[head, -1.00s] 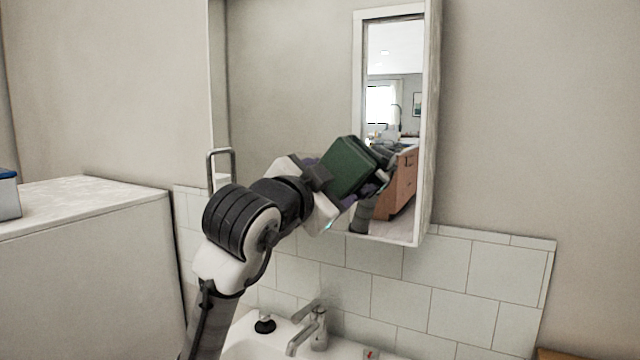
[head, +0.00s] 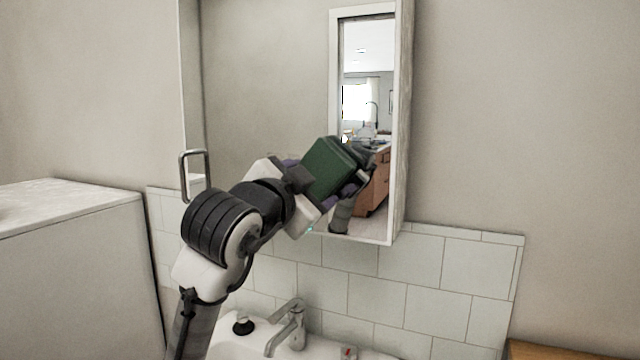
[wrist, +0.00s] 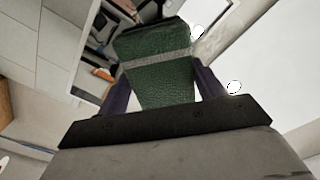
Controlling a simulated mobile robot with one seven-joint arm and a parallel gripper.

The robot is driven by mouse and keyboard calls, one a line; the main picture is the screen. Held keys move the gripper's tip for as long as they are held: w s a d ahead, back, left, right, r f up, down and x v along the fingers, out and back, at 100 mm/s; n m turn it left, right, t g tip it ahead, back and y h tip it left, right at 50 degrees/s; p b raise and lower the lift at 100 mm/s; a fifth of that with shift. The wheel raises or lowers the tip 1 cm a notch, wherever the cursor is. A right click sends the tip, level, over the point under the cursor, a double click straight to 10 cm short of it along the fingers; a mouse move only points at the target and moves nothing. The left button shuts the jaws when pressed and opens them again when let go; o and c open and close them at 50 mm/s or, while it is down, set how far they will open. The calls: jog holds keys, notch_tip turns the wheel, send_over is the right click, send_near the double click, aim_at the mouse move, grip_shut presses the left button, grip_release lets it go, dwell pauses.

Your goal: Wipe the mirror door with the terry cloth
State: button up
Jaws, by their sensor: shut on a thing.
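My gripper (wrist: 165,92) is shut on the terry cloth (head: 325,168), a thick green folded block with a pale band in the wrist view (wrist: 155,45).
Below are a white sink (head: 225,343) with a metal faucet (head: 290,325), a dark-based stopper or dispenser (head: 243,326) and white wall tiles (head: 440,280). A white counter block (head: 75,250) stands at the left. A wooden edge (head: 545,351) shows at the lower right.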

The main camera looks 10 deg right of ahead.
jog(key=w+a+p, duration=0.2)
jog(key=w+a, duration=0.3)
jog(key=a, duration=0.3)
jog(key=shift+w, duration=0.15)
dwell(0.5)
jog(key=shift+b+v, duration=0.45)
jog(key=shift+v, duration=2.5)
jog(key=v, duration=0.3)
jog(key=r+p+x, duration=0.1)
jog(key=p+x, duration=0.1)
jog(key=x, duration=0.5)
jog(key=shift+r, duration=0.2)
